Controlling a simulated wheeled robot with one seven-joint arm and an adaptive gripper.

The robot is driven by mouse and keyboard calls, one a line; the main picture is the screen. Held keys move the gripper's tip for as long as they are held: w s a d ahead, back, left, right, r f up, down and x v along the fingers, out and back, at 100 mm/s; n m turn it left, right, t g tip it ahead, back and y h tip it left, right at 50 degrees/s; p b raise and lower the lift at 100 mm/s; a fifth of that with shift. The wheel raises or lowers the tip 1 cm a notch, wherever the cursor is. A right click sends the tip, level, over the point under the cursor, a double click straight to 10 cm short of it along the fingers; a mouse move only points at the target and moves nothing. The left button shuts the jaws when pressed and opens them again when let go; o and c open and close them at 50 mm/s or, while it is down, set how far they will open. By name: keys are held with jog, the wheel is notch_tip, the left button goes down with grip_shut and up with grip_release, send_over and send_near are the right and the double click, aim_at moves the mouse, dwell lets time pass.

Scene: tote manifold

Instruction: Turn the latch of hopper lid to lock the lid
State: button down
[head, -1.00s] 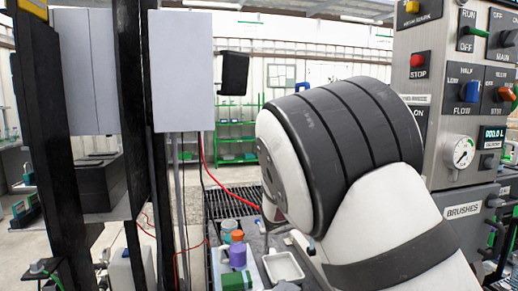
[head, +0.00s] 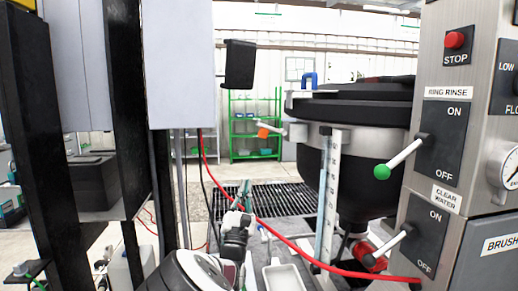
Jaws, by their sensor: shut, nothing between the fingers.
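The hopper (head: 345,180) is a dark round vessel with a pale rim band, right of centre in the head view. Its black lid (head: 345,108) lies on top, with a blue handle (head: 308,79) standing up. A short grey lever with an orange tip (head: 265,132) sticks out to the left of the rim; it looks like the latch. My gripper (head: 243,189) is low in the centre, pointing away from me, below and left of the lever and apart from it. It is shut and empty. Its fingertips are small in view.
A control panel (head: 455,100) with levers stands close on the right. A red hose (head: 300,243) crosses the lower middle. A white tray (head: 284,277) lies in front of the hopper. Black posts and a grey box (head: 180,70) stand on the left. Floor grating lies behind.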

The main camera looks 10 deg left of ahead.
jog(key=shift+w+r, duration=0.1)
jog(key=s+d+r+x, duration=0.1)
jog(key=x, duration=1.1)
jog(key=shift+d+r, duration=0.2)
jog(key=shift+r, duration=0.4)
jog(key=shift+s+r, duration=0.1)
jog(key=shift+s, duration=0.05)
jog(key=shift+a+r+m+g+h+p, duration=0.15)
jog(key=shift+r+m+g+h+p, duration=0.2)
jog(key=shift+m+h, duration=0.4)
